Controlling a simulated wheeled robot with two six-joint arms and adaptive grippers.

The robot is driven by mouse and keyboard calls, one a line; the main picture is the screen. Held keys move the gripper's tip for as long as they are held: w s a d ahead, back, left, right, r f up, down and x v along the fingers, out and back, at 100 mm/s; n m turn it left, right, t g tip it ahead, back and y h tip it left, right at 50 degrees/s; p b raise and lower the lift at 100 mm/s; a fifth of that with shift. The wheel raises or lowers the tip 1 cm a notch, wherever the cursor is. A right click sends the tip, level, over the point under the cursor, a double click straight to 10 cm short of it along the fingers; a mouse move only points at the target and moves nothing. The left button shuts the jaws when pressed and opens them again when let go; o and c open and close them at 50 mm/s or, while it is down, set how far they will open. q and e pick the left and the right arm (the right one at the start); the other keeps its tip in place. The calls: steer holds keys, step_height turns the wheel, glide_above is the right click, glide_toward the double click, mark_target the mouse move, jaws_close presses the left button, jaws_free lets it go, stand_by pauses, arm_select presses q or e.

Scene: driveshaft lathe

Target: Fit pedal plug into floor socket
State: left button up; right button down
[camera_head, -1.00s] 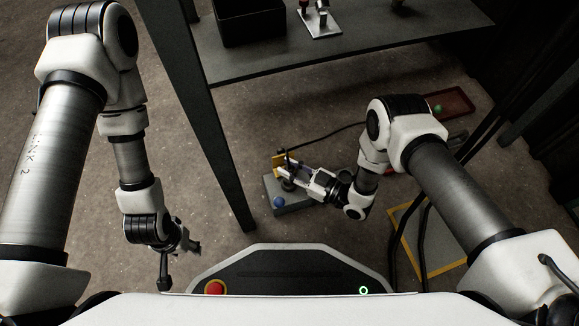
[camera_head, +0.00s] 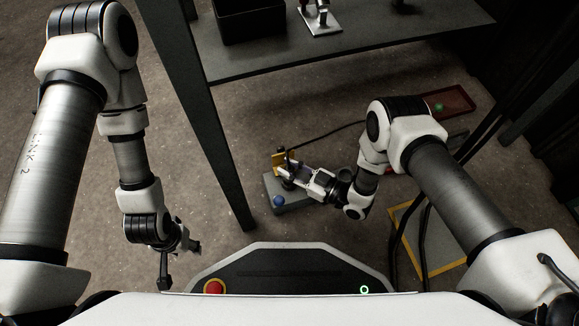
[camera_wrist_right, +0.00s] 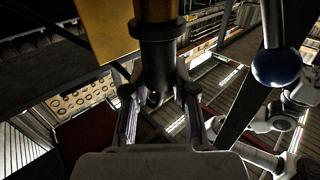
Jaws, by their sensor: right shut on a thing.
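My right gripper (camera_head: 290,178) reaches down over a grey box (camera_head: 296,202) on the floor, which carries a blue ball (camera_head: 278,201) and a yellow plate (camera_head: 278,160). In the right wrist view, the fingers (camera_wrist_right: 157,100) are shut on a dark, stepped cylindrical plug (camera_wrist_right: 157,45), beside the yellow plate (camera_wrist_right: 105,30). The blue ball (camera_wrist_right: 276,66) is at the right there. The socket opening is hidden, and I cannot tell how far the plug is seated. My left gripper (camera_head: 182,258) hangs away from the box; its jaw state is unclear.
A dark cable (camera_head: 325,132) runs from near the yellow plate toward a red tray-like pedal (camera_head: 455,103) with a green ball. A grey table leg (camera_head: 215,150) stands left of the box. A yellow-edged floor panel (camera_head: 425,262) lies right.

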steer(key=shift+f+b, duration=0.65)
steer(key=shift+f, duration=0.25)
steer(key=c, duration=0.9)
jaws_free()
steer(key=shift+o, duration=0.2)
steer(key=v, duration=1.2)
